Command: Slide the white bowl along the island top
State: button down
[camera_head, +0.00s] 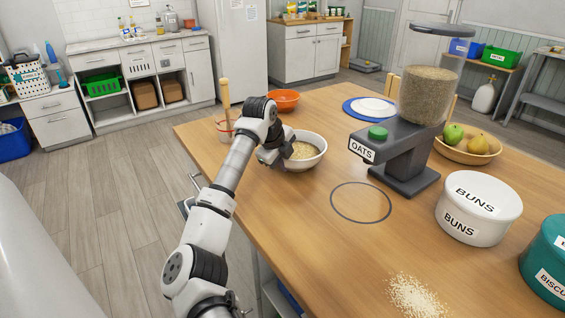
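The white bowl (318,160) stands upright on the wooden island top (300,245), left of the oats dispenser, with pale grain inside. My gripper (278,158) is at the bowl's left side, low and close against its rim. Its fingers are partly hidden by the wrist and small in the view, so I cannot tell whether they are open or shut, or whether they touch the bowl. A dark ring outline (333,206) is marked on the top, to the right and nearer than the bowl. The ring is empty.
The oats dispenser (404,150) stands right of the bowl. An orange bowl (284,98) and a blue-rimmed plate (371,108) sit behind. A white BUNS tin (478,208), teal tin (546,268) and spilled grain (414,296) lie right and near. Wood between bowl and ring is clear.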

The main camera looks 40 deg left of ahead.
jog(key=c, duration=1.6)
grip_release()
jog(key=shift+o, duration=0.2)
jog(key=shift+s+r, duration=0.1)
jog(key=b+v, duration=0.2)
jog(key=v, duration=1.1)
jog(key=shift+s+r+b, duration=0.15)
jog(key=shift+r+b, duration=0.1)
jog(key=shift+b, duration=0.15)
